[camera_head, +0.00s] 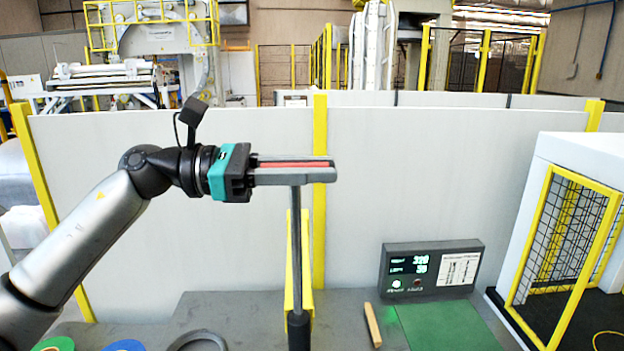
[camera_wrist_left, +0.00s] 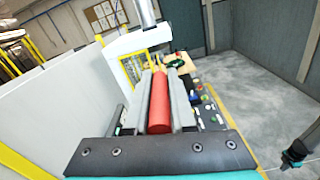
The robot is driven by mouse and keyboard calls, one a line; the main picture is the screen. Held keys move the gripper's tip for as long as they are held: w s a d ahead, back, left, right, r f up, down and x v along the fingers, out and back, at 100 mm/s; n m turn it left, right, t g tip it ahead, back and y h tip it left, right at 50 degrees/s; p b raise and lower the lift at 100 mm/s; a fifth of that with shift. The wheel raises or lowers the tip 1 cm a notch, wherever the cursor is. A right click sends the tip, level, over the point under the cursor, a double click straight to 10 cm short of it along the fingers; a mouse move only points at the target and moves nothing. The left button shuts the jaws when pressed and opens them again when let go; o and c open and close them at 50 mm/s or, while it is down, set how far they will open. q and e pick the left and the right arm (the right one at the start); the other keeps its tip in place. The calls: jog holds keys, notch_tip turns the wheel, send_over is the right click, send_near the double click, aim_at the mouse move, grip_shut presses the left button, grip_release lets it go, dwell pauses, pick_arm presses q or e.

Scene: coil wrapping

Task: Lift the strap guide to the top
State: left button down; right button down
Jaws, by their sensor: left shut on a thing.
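My left gripper (camera_head: 333,170) reaches in from the left, level, high above the bench. Its two grey fingers are shut on a red bar, which I take to be the strap guide's grip (camera_head: 295,164). In the left wrist view the red grip (camera_wrist_left: 159,102) shows as a round bar lengthwise between the fingers. A thin grey upright post (camera_head: 296,235) with a black lower part stands below the fingers; its top meets them from below. Whether the post joins the red grip is hidden. A dark part with teal at the wrist view's right edge may be my right gripper (camera_wrist_left: 297,153); its fingers are unclear.
A display box (camera_head: 432,269) with green digits stands on the grey bench (camera_head: 250,305). A green mat (camera_head: 447,326) and a wooden stick (camera_head: 373,325) lie before it. Several rings lie at front left. White panels close off the back; a yellow-framed cage (camera_head: 570,250) stands right.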

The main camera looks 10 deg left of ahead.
pick_arm(q)
jog(key=shift+r, duration=0.45)
jog(key=c, duration=1.1)
grip_release()
jog(key=o, duration=0.3)
jog(key=shift+f, duration=0.15)
jog(key=shift+o, duration=0.2)
jog(key=shift+f, duration=0.1)
jog(key=shift+a, duration=0.1)
